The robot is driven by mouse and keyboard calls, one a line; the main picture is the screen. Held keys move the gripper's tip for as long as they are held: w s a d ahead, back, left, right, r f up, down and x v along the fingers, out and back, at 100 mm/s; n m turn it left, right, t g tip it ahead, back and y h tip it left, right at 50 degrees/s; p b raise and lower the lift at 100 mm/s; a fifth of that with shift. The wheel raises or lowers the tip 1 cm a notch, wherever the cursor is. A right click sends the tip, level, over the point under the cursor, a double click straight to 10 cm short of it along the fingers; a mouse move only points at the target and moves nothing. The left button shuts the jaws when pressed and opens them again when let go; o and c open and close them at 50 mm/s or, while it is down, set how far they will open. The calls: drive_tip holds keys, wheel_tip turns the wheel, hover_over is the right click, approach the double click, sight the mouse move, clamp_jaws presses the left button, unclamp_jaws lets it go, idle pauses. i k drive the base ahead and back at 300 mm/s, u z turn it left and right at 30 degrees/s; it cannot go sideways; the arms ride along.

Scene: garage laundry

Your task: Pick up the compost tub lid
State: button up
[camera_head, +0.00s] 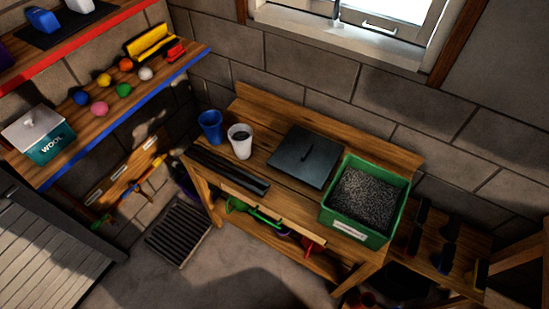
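A dark grey, flat, square lid (301,160) with a raised bar handle (307,155) lies on the wooden bench (283,117). It looks like the compost tub lid. Just right of it stands an open green tub (351,232), filled with dark speckled material and bearing a white label on its front. The lid is off the tub and lies beside it; I cannot tell whether they touch. My gripper is not in view.
A blue cup (210,124) and a white cup (240,139) with dark contents stand left of the lid. Long dark trays (228,171) lie along the bench's front left. A shelf (127,98) with coloured balls and a wool box (40,135) is at left. Bare floor (237,266) shows in front.

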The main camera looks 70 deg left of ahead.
sight(307, 156)
drive_tip(key=u, duration=3.6)
drive_tip(key=i, duration=1.5)
drive_tip(key=u, duration=0.05)
